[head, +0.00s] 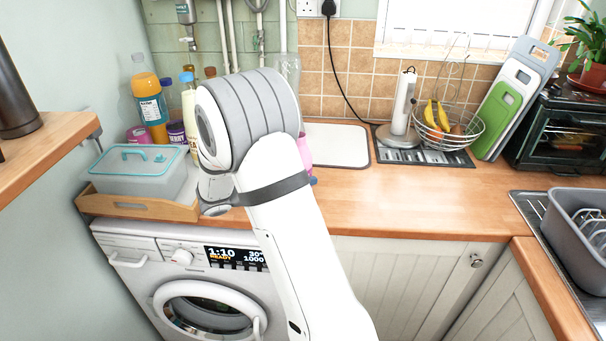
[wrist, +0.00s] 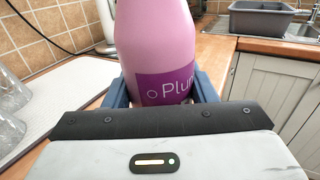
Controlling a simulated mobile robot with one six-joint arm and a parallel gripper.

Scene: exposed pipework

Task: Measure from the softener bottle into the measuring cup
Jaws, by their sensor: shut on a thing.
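A pink bottle (wrist: 156,38) with a purple label reading "Plum" fills the middle of the wrist view; it looks like the softener bottle. My gripper (wrist: 161,90) is shut on it, with a blue finger on each side of its label. The bottle's top is out of the wrist view. In the head view only a pink strip of the bottle (head: 305,152) shows beside my arm, which hides most of it and nearly all of my gripper. I cannot make out the measuring cup for certain in either view.
Clear glassware (wrist: 8,125) stands at the wrist view's left, by a white mat (head: 335,144). A lidded box (head: 138,178) and several bottles stand at the left. A fruit basket (head: 448,128) is at the back. The counter (head: 420,205) right of my arm is clear.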

